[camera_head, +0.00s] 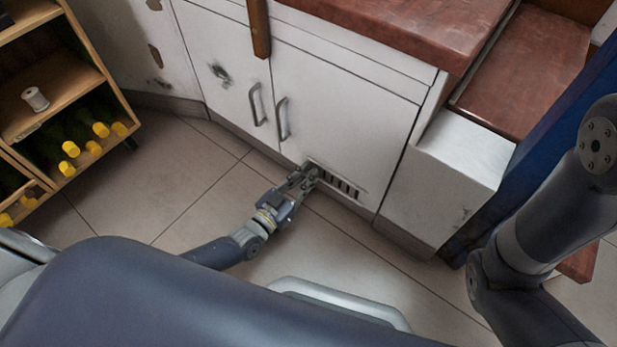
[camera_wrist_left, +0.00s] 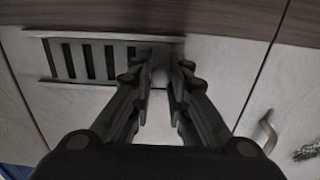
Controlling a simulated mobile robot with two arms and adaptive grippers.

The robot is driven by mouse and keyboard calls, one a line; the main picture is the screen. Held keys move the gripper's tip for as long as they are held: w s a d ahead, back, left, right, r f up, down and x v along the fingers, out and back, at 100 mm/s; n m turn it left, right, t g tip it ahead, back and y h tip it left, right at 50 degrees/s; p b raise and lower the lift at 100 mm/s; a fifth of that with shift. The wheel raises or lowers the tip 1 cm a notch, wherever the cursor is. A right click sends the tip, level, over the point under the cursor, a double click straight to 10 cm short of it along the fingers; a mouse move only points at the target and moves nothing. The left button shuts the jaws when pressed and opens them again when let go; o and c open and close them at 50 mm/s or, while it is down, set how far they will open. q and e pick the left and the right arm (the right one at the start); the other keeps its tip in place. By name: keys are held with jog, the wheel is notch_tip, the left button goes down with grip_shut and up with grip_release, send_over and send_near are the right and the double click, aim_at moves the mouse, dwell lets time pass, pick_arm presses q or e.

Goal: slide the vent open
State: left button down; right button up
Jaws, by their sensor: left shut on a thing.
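The vent (camera_head: 345,187) is a low slotted plate at the bottom of the white cabinet door, with several dark slots showing. It also shows in the left wrist view (camera_wrist_left: 85,60), upside down, with its slots to the left of my fingers. My left gripper (camera_head: 311,170) is at the left end of the vent in the head view. In the left wrist view its fingers (camera_wrist_left: 160,75) are shut on the vent's small pale knob (camera_wrist_left: 160,72), which they mostly hide. My right gripper is out of view.
Two door handles (camera_head: 283,118) stick out above and left of the vent. A wooden shelf with yellow-capped bottles (camera_head: 70,149) stands at the left. A white block (camera_head: 462,150) and a blue panel (camera_head: 540,130) are at the right. The tiled floor before the cabinet is clear.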

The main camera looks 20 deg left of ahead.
pick_arm(q)
jog(key=c, duration=1.5)
grip_release()
jog(key=shift+w+a, duration=0.1)
jog(key=shift+a, duration=0.2)
jog(key=v, duration=1.2)
